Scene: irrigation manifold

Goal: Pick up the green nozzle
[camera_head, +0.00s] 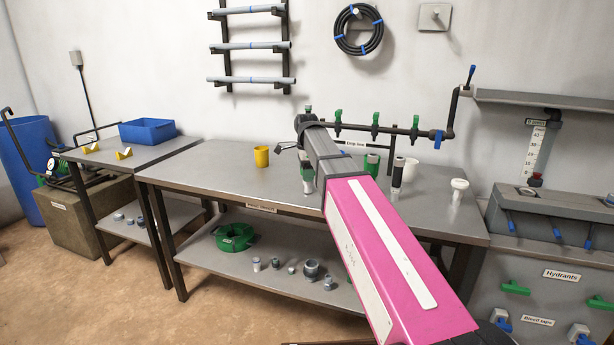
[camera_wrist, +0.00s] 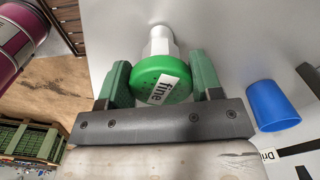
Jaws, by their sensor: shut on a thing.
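The green nozzle (camera_wrist: 148,74) has a round green head with small holes, a white label reading "fine" and a white stem. In the wrist view it sits between the two green fingers of my gripper (camera_wrist: 161,80), which is shut on it. The stem points away from the gripper toward a pale grey surface; I cannot tell if it touches. In the head view a small green and white part shows below the end of my arm, over the workbench (camera_head: 220,178); the arm hides much there.
A yellow cup (camera_head: 261,156) stands left of my arm. A white fitting (camera_head: 459,189) and a dark upright piece (camera_head: 397,173) stand to the right. A blue cup (camera_wrist: 272,105) is right of the gripper in the wrist view. A pipe with green valves (camera_head: 375,126) runs behind.

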